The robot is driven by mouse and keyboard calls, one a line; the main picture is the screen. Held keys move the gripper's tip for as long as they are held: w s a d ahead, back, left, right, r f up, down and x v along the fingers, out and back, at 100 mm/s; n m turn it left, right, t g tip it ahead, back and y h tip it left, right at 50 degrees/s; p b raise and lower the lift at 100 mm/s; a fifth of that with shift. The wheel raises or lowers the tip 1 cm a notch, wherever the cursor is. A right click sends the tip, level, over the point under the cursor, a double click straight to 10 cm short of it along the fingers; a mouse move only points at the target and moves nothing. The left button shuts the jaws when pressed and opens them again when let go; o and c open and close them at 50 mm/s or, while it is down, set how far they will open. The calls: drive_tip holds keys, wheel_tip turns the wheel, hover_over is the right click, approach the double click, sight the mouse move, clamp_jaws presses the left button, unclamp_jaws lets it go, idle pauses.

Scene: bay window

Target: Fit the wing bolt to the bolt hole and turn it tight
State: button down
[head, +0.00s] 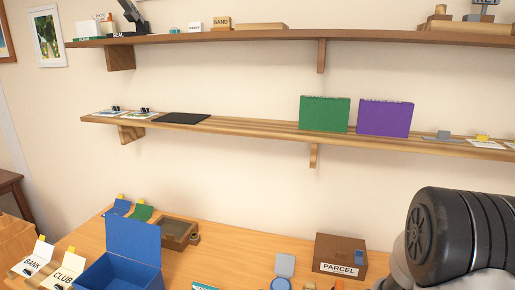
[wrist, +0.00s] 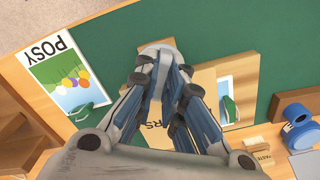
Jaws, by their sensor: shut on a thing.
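In the wrist view my gripper (wrist: 166,78) is shut, its blue-grey fingers drawn together over the green mat. A pale grey piece (wrist: 160,48) shows at the fingertips; it appears to be the wing bolt, but its wings and shank cannot be made out. Below the fingers lies a wooden board (wrist: 243,72) on the mat, partly hidden by them. I cannot make out the bolt hole in either view. The head view does not show my gripper.
A POSY card (wrist: 64,78) with a green clip lies left on the green mat (wrist: 105,38). Blue items (wrist: 297,125) stand at the right. In the head view, a blue open box (head: 134,240) and PARCEL box (head: 340,256) stand on the table, below shelves (head: 240,127).

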drive_tip(key=shift+s+a+f, duration=0.1)
drive_tip(key=shift+s+f, duration=0.15)
drive_tip(key=shift+s, duration=0.05)
